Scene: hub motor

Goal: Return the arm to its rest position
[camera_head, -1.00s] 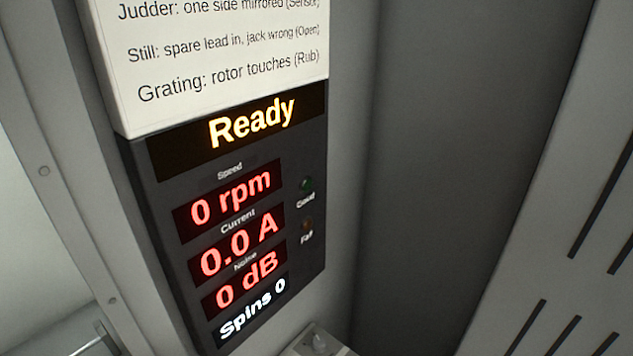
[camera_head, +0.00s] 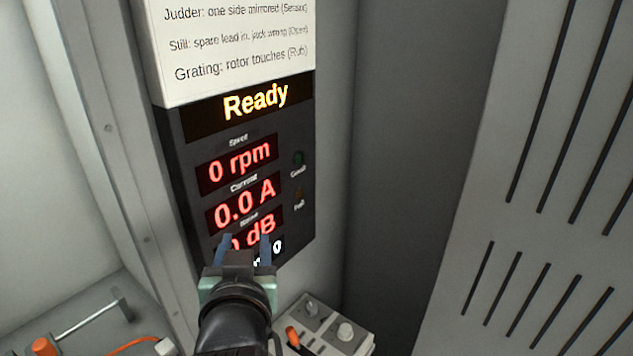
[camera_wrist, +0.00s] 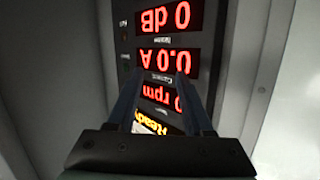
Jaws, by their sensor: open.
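My gripper (camera_head: 246,247) is raised in front of the dark display panel in the head view, its two blue fingers apart and nothing between them. It covers part of the noise and spin readouts. In the wrist view my gripper (camera_wrist: 165,95) shows two spread fingers pointing at the same panel, which appears upside down. The display panel (camera_head: 300,215) reads Ready, 0 rpm and 0.0 A. I cannot tell the exact gap between fingers and panel.
A white notice (camera_head: 235,45) sits above the panel. Below right is a small control box (camera_head: 345,332) with an orange lever (camera_head: 292,337). A grey bench (camera_head: 75,315) with a metal handle, orange knob and orange cable is at lower left. A slotted grey panel (camera_head: 540,180) stands right.

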